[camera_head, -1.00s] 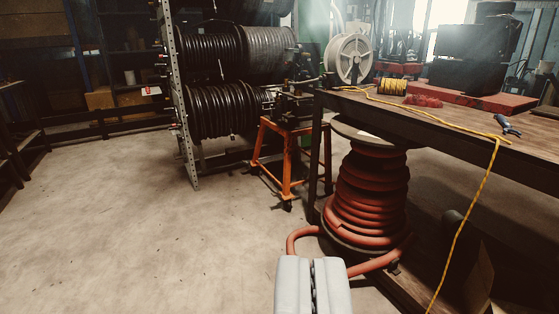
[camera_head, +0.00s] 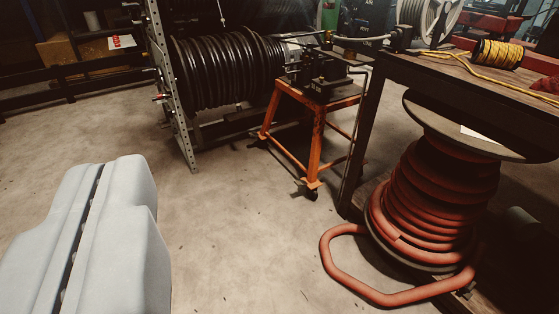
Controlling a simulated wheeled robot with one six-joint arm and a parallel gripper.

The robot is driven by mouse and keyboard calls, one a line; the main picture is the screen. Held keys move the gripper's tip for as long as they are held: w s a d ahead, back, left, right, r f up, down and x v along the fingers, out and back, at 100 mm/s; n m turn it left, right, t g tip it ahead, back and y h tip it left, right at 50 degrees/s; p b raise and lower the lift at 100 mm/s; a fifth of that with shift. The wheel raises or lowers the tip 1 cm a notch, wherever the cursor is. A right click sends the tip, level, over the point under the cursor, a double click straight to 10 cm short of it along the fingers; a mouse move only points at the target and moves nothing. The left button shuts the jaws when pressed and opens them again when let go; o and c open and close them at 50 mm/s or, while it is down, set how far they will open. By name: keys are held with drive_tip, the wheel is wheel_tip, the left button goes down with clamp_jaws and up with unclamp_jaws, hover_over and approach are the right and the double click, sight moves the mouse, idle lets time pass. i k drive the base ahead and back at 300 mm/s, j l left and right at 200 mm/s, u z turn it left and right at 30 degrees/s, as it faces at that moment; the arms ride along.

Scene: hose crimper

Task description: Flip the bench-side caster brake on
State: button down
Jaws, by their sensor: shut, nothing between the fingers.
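An orange stand (camera_head: 318,105) carries a dark crimper (camera_head: 316,75) and stands left of the bench (camera_head: 470,90). A small dark caster (camera_head: 311,190) shows under its near front leg, close to the bench leg. Its brake lever is too small and dark to make out, so I cannot tell its setting. The stand's other feet are dim or partly hidden. My gripper (camera_head: 105,190) is pale grey, low at the left of the picture. Its two fingers are together with a thin dark seam between them, and it is empty. It is apart from the stand and caster.
A spool of red hose (camera_head: 440,195) stands at the right, with a loose hose loop (camera_head: 345,285) on the floor. A rack of black hose reels (camera_head: 225,75) stands behind left. Bare floor (camera_head: 235,220) lies in front of the stand. Yellow cord (camera_head: 497,54) is on the bench.

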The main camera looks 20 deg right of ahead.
sight(302, 183)
drive_tip(key=i+z, duration=0.15)
drive_tip(key=i, duration=0.3)
drive_tip(key=i+j+z, duration=0.1)
drive_tip(key=i, duration=0.3)
drive_tip(key=i+j+z, duration=0.15)
drive_tip(key=i, duration=0.3)
drive_tip(key=i+j+z, duration=0.15)
drive_tip(key=i, duration=0.25)
drive_tip(key=i+j+z, duration=0.35)
drive_tip(key=i, duration=0.2)
